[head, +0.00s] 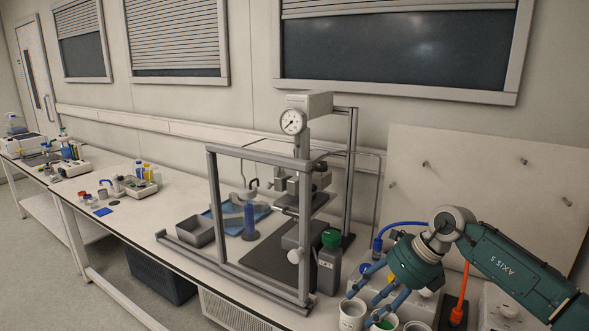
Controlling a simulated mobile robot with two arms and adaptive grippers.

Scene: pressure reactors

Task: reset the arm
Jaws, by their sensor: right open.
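My right arm (520,267) comes in from the lower right, with a dark green link. My right gripper (368,293) points down and to the left, its blue-grey fingers spread open. No object shows between the fingers. The gripper is in front of a pale unit and close above white cups (352,314) at the bench's front right. Whether a finger touches a cup, I cannot tell. My left gripper is not in view.
A grey metal frame (213,210) with a pressure gauge (292,122) stands mid-bench.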

